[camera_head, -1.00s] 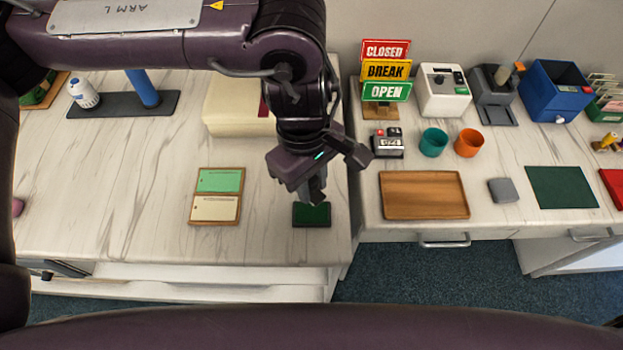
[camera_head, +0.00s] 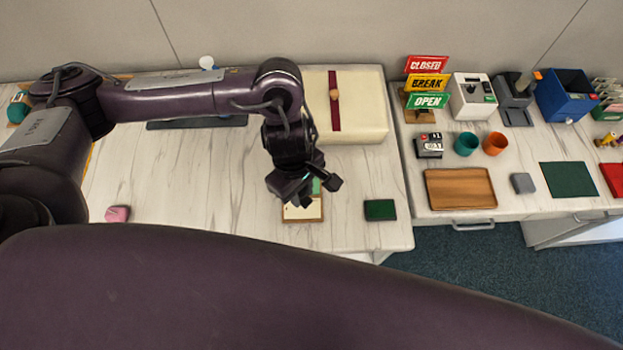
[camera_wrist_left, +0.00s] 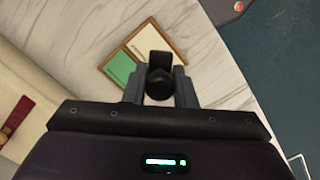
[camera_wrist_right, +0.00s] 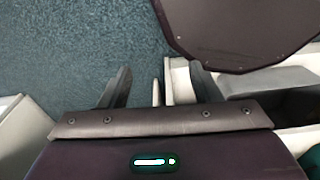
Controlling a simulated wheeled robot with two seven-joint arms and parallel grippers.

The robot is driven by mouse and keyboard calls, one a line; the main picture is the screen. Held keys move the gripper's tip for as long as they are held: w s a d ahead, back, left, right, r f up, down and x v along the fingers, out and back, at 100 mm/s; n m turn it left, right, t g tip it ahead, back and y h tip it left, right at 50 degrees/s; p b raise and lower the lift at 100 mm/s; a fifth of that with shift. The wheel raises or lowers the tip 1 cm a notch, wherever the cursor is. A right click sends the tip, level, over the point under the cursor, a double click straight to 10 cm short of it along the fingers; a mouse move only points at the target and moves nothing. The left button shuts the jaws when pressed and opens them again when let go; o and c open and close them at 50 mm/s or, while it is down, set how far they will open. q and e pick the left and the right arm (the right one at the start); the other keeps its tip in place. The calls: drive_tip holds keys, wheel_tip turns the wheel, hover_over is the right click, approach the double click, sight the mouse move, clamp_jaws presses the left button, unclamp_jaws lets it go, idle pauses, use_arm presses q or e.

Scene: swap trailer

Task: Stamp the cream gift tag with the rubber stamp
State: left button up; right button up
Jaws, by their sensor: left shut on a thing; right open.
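The cream gift tag (camera_head: 300,212) lies beside a green tag (camera_head: 316,187) on a small wooden board. In the left wrist view the cream tag (camera_wrist_left: 150,38) is partly hidden by the held stamp. My left gripper (camera_head: 306,196) is shut on the rubber stamp (camera_wrist_left: 159,76), which shows as a dark rounded handle. It hangs over the board; whether the stamp touches the tag cannot be told. A dark green pad (camera_head: 380,210) lies to the right of the board. My right gripper (camera_wrist_right: 159,72) is open and empty, pointing at the floor.
A cream box with a red ribbon (camera_head: 365,110) stands behind the board. A pink object (camera_head: 118,213) lies at the left. A wooden tray (camera_head: 460,188), teal cup (camera_head: 466,144) and orange cup (camera_head: 495,143) are on the right-hand table.

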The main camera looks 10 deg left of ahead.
sight(304, 213)
use_arm(q)
drive_tip(key=shift+d+f+b, duration=0.15)
drive_tip(key=shift+f+b, duration=0.2)
drive_tip(key=shift+f, duration=0.4)
drive_tip(key=shift+f+b, duration=0.4)
drive_tip(key=shift+b, duration=0.2)
wheel_tip(304, 213, down, 4)
drive_tip(key=b, duration=0.2)
drive_tip(key=shift+r+b, duration=0.15)
drive_tip(key=shift+b, duration=0.25)
use_arm(e)
drive_tip(key=f, duration=0.4)
drive_tip(key=shift+w+f, duration=0.25)
drive_tip(key=shift+f, duration=0.1)
drive_tip(key=shift+d, duration=0.6)
use_arm(q)
drive_tip(key=shift+f+b, duration=0.3)
use_arm(e)
drive_tip(key=shift+f, duration=0.3)
use_arm(q)
drive_tip(key=shift+f, duration=0.2)
use_arm(e)
drive_tip(key=shift+a+f, duration=0.25)
drive_tip(key=shift+a, duration=0.05)
use_arm(q)
drive_tip(key=shift+f+b, duration=0.15)
drive_tip(key=shift+b, duration=0.3)
use_arm(e)
drive_tip(key=shift+d+f, duration=0.2)
